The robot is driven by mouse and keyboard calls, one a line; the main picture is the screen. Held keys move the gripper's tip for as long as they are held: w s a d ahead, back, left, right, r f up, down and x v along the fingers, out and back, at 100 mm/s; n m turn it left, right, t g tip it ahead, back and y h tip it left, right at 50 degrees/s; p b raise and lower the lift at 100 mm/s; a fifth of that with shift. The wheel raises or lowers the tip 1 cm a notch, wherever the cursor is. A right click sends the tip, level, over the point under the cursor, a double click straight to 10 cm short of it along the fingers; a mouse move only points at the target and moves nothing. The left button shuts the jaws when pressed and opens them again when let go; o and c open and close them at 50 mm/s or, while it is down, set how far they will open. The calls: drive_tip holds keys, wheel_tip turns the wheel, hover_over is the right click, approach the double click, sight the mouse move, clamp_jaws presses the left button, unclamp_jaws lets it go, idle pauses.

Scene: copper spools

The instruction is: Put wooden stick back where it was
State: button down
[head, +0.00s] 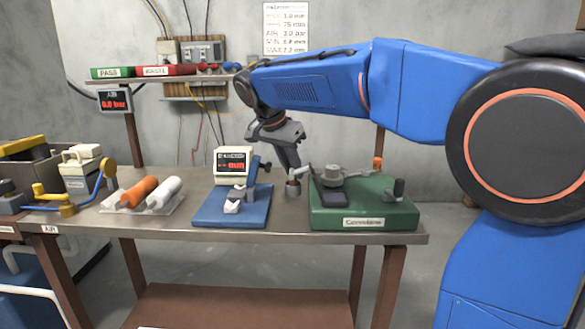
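I cannot make out a wooden stick for certain in the head view. My gripper (293,172) points down between the blue-based gauge (232,205) and the green fixture (364,205). Its tip is close to a small grey cylinder (293,188) with a brownish top. A short pale piece (301,171) shows beside the fingertips, too small to identify. The gap between the fingers is hidden, so I cannot tell whether the gripper holds anything.
A clear rack (160,207) holds orange and white rolls on the metal table (120,226). A blue hooked tool with yellow ends (68,210) lies at the left. A shelf behind carries green and red bins (165,71). The table's front strip is clear.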

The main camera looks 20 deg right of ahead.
drive_tip(key=c, duration=1.6)
unclamp_jaws()
drive_tip(key=shift+c, duration=0.2)
drive_tip(key=v, duration=1.2)
